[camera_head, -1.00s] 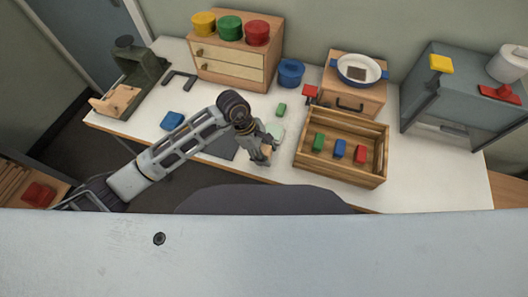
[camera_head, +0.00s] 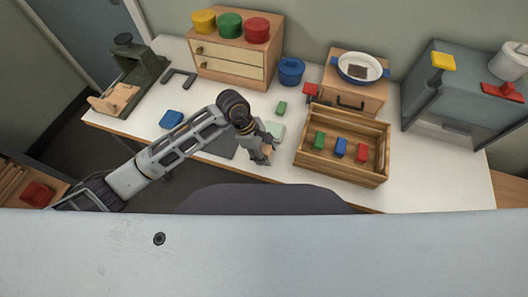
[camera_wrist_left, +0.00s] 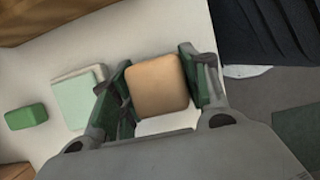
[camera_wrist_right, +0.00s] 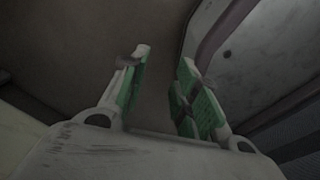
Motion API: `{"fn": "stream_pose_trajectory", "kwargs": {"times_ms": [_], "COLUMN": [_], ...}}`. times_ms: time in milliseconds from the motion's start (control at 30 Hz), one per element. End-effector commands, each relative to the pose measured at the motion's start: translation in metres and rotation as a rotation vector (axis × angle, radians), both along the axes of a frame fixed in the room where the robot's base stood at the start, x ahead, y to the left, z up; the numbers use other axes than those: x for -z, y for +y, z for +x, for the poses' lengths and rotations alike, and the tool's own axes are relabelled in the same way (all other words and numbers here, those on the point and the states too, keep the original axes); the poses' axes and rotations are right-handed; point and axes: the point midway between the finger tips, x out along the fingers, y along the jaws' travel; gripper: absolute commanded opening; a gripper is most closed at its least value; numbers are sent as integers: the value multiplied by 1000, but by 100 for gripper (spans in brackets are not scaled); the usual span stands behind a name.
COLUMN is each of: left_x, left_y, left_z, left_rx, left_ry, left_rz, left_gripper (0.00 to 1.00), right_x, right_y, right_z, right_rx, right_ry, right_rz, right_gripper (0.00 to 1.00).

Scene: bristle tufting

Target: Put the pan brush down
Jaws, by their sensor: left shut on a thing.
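The pan brush, seen as a tan rounded block (camera_wrist_left: 158,85), is between the two fingers of my left gripper in the left wrist view. My left gripper (camera_head: 264,155) is shut on it over the table's front edge, left of the wooden crate. In the head view the block is small and mostly hidden by the fingers. Any bristles are hidden. My right gripper (camera_wrist_right: 160,85) shows only in the right wrist view, with its fingers apart and nothing between them.
A pale green square pad (camera_wrist_left: 80,100) and a green block (camera_head: 281,108) lie close to the left gripper on the white table. A wooden crate (camera_head: 336,176) with three coloured blocks stands to the right. A blue pot (camera_head: 291,71) stands behind.

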Motion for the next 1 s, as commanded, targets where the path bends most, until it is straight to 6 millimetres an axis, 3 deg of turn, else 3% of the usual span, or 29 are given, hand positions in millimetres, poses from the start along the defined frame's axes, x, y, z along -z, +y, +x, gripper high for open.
{"fn": "stream_pose_trajectory", "kwargs": {"times_ms": [333, 367, 500, 1000], "left_x": [7, 8, 9, 5], "left_y": [1, 1, 1, 1], "left_z": [-1, -2, -2, -1], "left_rx": [-1, -1, -1, -1], "left_ry": [4, 5, 6, 4], "left_rz": [3, 5, 6, 4], "left_gripper": [8, 48, 66, 67], "right_x": [4, 4, 4, 2], "right_y": [-2, -2, -3, -4], "right_z": [-5, -5, -4, 6], "right_rx": [0, 0, 1, 0], "right_ry": [5, 5, 4, -6], "right_rz": [-2, -2, -3, -4], "right_gripper": [30, 30, 30, 30]}}
